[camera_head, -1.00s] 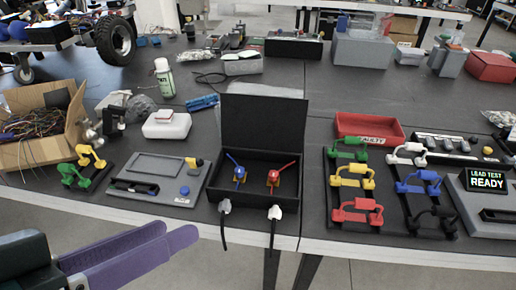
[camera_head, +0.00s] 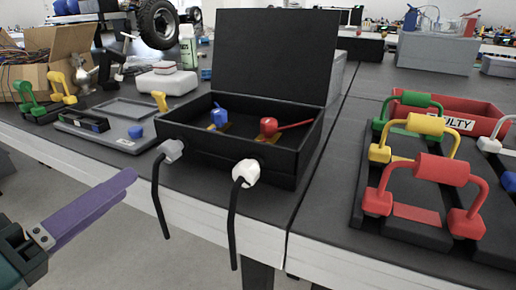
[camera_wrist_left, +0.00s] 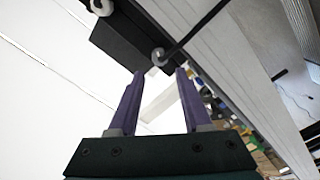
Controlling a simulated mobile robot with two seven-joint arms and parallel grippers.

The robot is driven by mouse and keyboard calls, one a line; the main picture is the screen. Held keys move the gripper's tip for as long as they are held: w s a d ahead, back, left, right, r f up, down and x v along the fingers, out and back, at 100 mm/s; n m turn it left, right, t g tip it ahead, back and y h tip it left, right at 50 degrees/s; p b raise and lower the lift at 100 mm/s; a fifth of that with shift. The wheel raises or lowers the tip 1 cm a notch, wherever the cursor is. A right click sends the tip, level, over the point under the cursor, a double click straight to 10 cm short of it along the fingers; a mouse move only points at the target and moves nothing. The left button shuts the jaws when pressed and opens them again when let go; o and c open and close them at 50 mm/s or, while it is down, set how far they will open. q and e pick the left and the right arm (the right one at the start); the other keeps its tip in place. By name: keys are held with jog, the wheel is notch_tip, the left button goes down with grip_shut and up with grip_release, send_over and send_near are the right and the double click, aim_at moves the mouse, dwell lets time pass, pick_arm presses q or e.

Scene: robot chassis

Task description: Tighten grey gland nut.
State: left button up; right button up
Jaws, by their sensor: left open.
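The grey gland nut (camera_head: 172,150) sits on the front wall of an open black box (camera_head: 225,160), left of a white gland nut (camera_head: 246,172). A black cable hangs from each nut. My left gripper (camera_head: 128,178), with purple fingers, is open and empty, in front of the bench, left of and below the grey nut, apart from it. In the left wrist view, a nut that looks like the grey one (camera_wrist_left: 160,56) shows beyond the open fingertips (camera_wrist_left: 160,73), its cable running to the upper right. My right gripper is not in view.
Inside the box are a blue-handled part (camera_head: 218,115) and a red-handled part (camera_head: 270,126). A grey panel (camera_head: 110,118) lies left of the box. A rack with red, yellow and green handles (camera_head: 400,210) stands right. The hanging cables are in front of the bench edge.

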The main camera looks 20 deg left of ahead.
aim_at(164, 155)
pick_arm(q)
jog(key=w, duration=0.9)
jog(key=shift+w+d+r+b, duration=0.1)
jog(key=shift+w+d+b, duration=0.2)
grip_shut()
